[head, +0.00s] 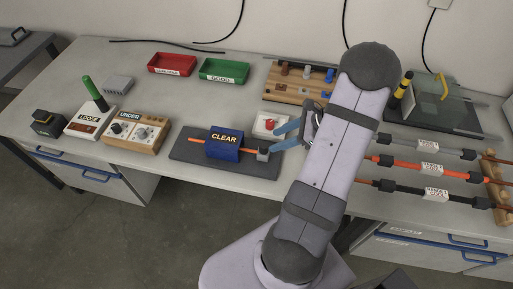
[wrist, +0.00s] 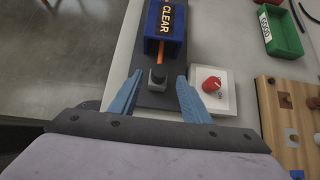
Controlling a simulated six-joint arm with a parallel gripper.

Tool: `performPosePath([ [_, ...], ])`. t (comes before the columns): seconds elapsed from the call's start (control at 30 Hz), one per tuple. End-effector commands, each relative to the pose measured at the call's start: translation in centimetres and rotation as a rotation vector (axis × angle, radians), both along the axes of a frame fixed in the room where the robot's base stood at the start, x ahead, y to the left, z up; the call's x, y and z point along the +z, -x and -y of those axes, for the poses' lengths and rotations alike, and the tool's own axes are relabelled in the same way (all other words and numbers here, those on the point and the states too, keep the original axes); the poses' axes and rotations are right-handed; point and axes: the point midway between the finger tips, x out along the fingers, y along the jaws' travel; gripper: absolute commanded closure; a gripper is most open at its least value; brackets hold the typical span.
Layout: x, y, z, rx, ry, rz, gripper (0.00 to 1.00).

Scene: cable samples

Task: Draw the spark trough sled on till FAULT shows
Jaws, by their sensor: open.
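The spark trough is a blue block (head: 224,144) on a dark base (head: 190,150); its display reads CLEAR, also in the wrist view (wrist: 166,22). An orange cable (head: 195,137) runs through it to a small grey sled block (head: 263,154) at the right of the base. In the wrist view the sled block (wrist: 157,78) sits between my two blue fingers. My gripper (head: 282,136) is open, with a gap on each side of the block in that view. Whether the fingers are level with the block I cannot tell.
A white box with a red knob (wrist: 211,85) stands close beside my right finger in the wrist view. Red (head: 171,55) and green (head: 224,62) trays stand behind.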

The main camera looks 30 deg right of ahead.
Motion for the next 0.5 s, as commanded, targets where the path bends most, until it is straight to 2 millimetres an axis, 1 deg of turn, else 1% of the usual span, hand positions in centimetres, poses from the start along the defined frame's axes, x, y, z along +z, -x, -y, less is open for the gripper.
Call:
performPosePath([
  [0.03,-0.6,0.0,0.1,-0.001,0.003,0.002,0.57],
  [0.2,-0.1,0.1,0.0,0.0,0.001,-0.001,0.57],
  [0.33,-0.1,-0.1,-0.2,0.0,0.0,-0.002,0.57],
  [0.5,-1.1,-0.8,-1.0,0.001,-0.003,-0.003,0.57],
])
